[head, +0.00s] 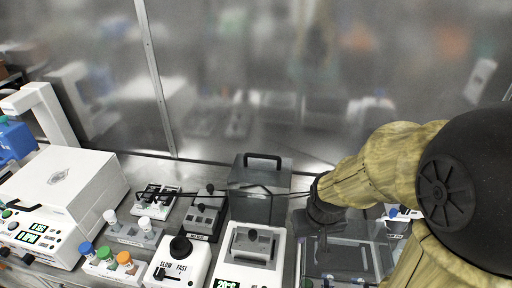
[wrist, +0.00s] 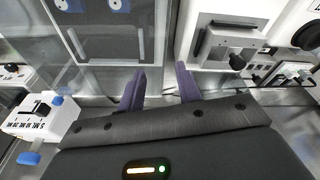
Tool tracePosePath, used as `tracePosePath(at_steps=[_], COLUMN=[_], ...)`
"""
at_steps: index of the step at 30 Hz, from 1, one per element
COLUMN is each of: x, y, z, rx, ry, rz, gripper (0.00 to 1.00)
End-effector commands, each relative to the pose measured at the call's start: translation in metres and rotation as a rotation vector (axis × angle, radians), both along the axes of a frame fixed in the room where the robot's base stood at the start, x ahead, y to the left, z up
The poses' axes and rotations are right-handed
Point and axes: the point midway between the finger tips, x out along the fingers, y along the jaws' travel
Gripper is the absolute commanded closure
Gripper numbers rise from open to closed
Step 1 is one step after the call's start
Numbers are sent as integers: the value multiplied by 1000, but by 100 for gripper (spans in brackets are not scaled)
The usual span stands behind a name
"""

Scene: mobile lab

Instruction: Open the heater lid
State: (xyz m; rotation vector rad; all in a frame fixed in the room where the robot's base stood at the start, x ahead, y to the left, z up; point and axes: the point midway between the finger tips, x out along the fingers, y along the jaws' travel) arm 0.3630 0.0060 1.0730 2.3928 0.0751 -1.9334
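The heater (head: 228,272) is a white box with a green-lit temperature display, at the lower middle of the head view. Its grey-framed lid (head: 262,250) lies flat on top and looks shut, with a small dark knob on it. In the wrist view the lid (wrist: 218,42) is at the upper right, with its black knob (wrist: 237,62) near the edge. My gripper (wrist: 160,70) is open and empty, its two purple fingers apart, to the left of the knob. In the head view my gripper (head: 322,232) hangs right of the heater; its fingertips are unclear there.
A dark box with a handle (head: 262,205) stands behind the heater. A clear-topped case (head: 345,258) lies below my gripper. A slow/fast dial device (head: 182,262) and vial racks stand left.

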Motion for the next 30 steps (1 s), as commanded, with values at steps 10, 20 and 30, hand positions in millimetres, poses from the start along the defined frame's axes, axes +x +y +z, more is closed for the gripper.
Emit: tracePosePath(at_steps=[10,20,30], x=[100,177,210], y=[57,137,198], z=[98,187,245], rx=[-162,-371,-530], ry=[127,264,376], rz=[494,942,1195], gripper=[66,66,66])
